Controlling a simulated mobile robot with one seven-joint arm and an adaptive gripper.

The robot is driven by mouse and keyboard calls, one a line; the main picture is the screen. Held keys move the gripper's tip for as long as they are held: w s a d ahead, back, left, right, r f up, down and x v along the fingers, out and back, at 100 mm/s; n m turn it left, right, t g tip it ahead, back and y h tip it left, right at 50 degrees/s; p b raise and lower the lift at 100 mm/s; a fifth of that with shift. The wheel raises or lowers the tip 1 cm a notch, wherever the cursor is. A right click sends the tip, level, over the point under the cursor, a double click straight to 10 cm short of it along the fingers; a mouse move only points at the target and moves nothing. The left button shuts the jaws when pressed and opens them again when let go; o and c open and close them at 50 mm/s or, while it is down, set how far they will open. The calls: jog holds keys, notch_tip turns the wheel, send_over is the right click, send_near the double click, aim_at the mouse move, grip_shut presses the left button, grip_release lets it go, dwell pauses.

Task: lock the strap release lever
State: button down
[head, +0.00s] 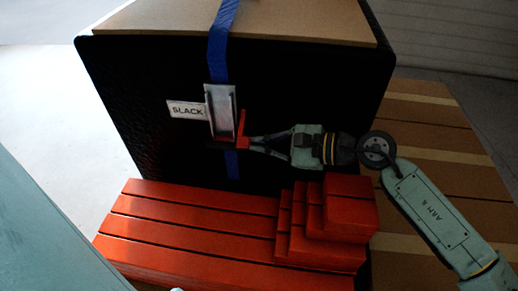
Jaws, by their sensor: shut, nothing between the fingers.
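The strap buckle (220,112) is a grey metal channel on the front face of a black box (130,95). A blue strap (219,50) comes down over the box to it, and a short piece shows below. The red release lever (241,124) stands at the buckle's lower right edge. A white tag reading SLACK (187,110) is left of the buckle. My gripper (250,141) comes in from the right, shut and empty, its tips at the lever's lower end. I cannot tell whether they touch it.
Red-orange slatted steps (190,215) stand in front of the box, with a stack of smaller red blocks (345,205) below my arm. A brown board (290,18) lies on top of the box. Wooden planks (425,120) are at right. Pale floor (40,100) is open at left.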

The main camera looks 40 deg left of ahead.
aim_at(249, 147)
jog(key=shift+f+b, duration=0.3)
jog(key=shift+b, duration=0.25)
jog(key=r+m+b, duration=0.1)
jog(key=b, duration=0.1)
jog(key=s+r+m+g+b, duration=0.1)
jog(key=m+b, duration=0.1)
jog(key=s+d+r+m+g+h+b, duration=0.1)
jog(key=b, duration=0.1)
jog(key=shift+s, duration=0.1)
jog(key=shift+s+d+r+b, duration=0.3)
jog(key=shift+s+d+b, duration=0.1)
jog(key=shift+s, duration=0.2)
